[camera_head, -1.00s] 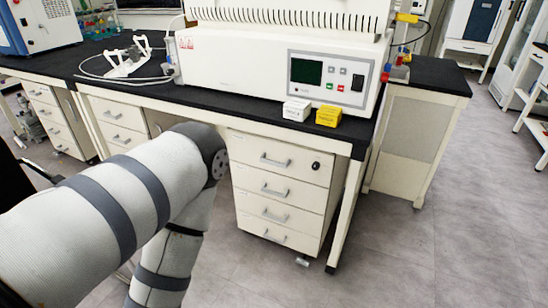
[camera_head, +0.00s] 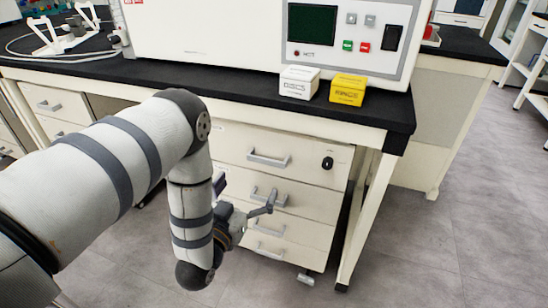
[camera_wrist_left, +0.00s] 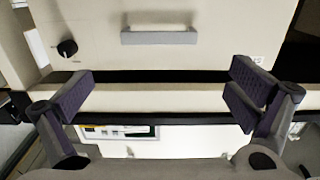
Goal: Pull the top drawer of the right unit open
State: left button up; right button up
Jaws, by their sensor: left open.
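The right unit is a cream drawer cabinet under the bench, with several stacked drawers. Its top drawer (camera_head: 235,145) is shut, with a grey bar handle (camera_head: 270,160) and a round black lock (camera_head: 327,162) to the right. My left gripper (camera_head: 246,193) is open and empty in front of the cabinet, appearing over the second drawer's handle in the head view. The left wrist view looks inverted: the open fingers (camera_wrist_left: 160,95) stand either side, with a drawer handle (camera_wrist_left: 159,36) and lock (camera_wrist_left: 67,48) beyond them, apart from the fingers. My right gripper is not in view.
The black bench top (camera_head: 210,82) overhangs the drawers. A white box (camera_head: 299,82) and a yellow box (camera_head: 348,89) sit near its edge, before the freeze dryer (camera_head: 215,40). A bench leg (camera_head: 368,215) stands right of the cabinet. Floor at right is clear.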

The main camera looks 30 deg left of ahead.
aim_at(265, 160)
pick_arm(q)
jog(key=b+x, duration=0.1)
jog(key=x, duration=1)
jog(key=shift+w+d+r, duration=0.1)
jog(key=shift+w, duration=0.1)
